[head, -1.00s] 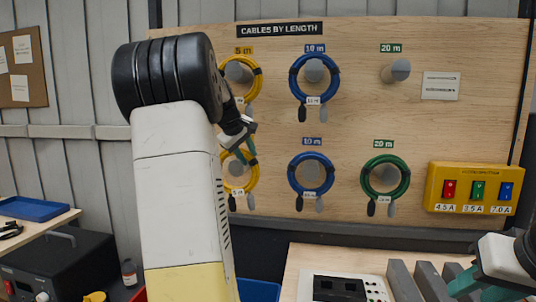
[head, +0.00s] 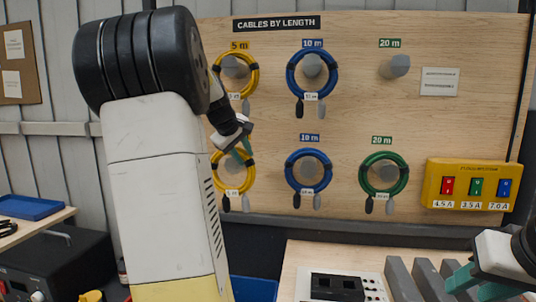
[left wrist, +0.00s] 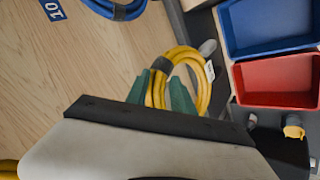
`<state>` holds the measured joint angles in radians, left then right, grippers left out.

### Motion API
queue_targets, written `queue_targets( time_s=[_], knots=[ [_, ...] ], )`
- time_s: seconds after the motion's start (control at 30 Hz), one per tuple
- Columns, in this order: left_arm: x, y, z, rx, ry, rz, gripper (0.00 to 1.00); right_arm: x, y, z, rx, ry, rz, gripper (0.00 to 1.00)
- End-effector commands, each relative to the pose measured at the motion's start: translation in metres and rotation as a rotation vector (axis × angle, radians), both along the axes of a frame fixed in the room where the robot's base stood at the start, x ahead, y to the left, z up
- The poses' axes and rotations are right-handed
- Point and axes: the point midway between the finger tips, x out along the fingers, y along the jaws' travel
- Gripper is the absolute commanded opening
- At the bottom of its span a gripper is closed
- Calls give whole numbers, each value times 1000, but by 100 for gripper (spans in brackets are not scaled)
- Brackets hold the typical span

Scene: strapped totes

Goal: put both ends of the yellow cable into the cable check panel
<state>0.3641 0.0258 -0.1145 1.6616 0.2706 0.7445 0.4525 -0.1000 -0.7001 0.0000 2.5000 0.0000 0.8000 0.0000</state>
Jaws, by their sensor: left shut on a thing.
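Two coiled yellow cables hang on the wall board, an upper one (head: 256,75) and a lower one (head: 219,173), with a grey peg behind each. My left gripper (head: 243,155) is at the top of the lower yellow coil. In the left wrist view its green fingers (left wrist: 162,88) are shut on the strands of that yellow cable (left wrist: 203,85). The coil's grey end and white tag hang beside it. A white panel (head: 374,286) with a black block lies on the bench at bottom centre, partly cut off. My right gripper (head: 472,284) is at the lower right, fingers apart and empty.
Blue coils (head: 291,73) and a green coil (head: 364,173) hang right of the yellow ones. A yellow switch box (head: 433,183) is mounted at right. Grey upright blocks (head: 400,275) stand near my right gripper. Blue (left wrist: 235,30) and red (left wrist: 298,97) bins are below the board.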

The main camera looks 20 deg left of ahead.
Motion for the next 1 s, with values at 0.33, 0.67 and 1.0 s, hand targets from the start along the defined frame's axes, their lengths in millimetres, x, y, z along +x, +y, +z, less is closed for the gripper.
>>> queue_targets(
  time_s=[0.33, 0.67, 1.0],
  knots=[
    [-15, -3, 3, 3, -7, 0, 0, 0, 0, 0, 0, 0, 0, 36],
    [-30, -7, 3, 3, -7, 0, 0, 0, 0, 0, 0, 0, 0, 36],
    [-44, -10, 3, 3, -5, 0, 0, 0, 0, 0, 0, 0, 0, 36]
  ],
)
